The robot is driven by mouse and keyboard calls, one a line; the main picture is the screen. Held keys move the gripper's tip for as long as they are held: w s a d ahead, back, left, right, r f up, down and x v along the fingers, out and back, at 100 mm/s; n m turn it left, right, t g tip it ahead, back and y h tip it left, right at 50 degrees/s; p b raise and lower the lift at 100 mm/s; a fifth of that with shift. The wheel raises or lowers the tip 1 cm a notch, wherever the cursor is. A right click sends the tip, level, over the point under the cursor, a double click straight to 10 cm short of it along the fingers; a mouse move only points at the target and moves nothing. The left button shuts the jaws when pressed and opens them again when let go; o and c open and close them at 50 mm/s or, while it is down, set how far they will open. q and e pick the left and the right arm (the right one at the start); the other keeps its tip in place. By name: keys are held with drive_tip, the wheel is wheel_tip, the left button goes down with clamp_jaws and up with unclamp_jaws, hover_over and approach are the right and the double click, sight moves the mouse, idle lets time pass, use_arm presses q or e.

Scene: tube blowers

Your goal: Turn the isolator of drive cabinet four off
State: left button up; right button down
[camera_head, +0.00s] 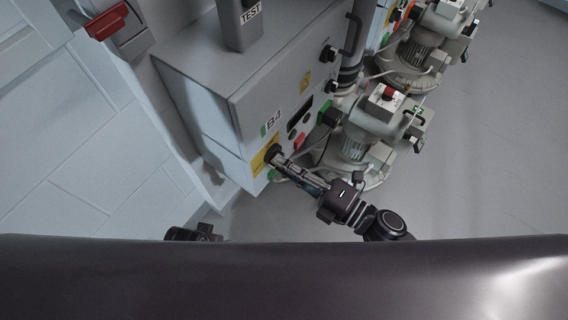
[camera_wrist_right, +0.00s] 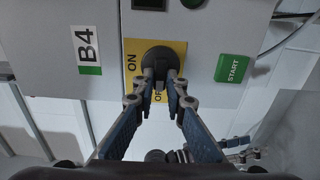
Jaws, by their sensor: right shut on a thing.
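Cabinet B4 (camera_head: 235,120) is a grey box with a B4 label on its front. Its isolator, a black round rotary knob (camera_wrist_right: 158,54), sits on a yellow plate (camera_wrist_right: 132,48) marked ON at the left and OFF, partly covered, at the bottom. The knob also shows in the head view (camera_head: 272,152). My right gripper (camera_wrist_right: 160,82) is shut on the knob, one finger on each side of its grip. The fingers partly hide the grip, so its exact angle is hard to tell. My left gripper's fingers are not visible.
A green START plate (camera_wrist_right: 234,69) is right of the knob in the wrist view. Blower units with motors (camera_head: 365,125) stand right of the cabinet, with cables between. A red handle (camera_head: 106,22) is at the upper left. Grey floor (camera_head: 480,170) at the right is clear.

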drive_tip(key=c, duration=2)
unclamp_jaws()
drive_tip(key=shift+o, duration=0.2)
drive_tip(key=v, duration=1.2)
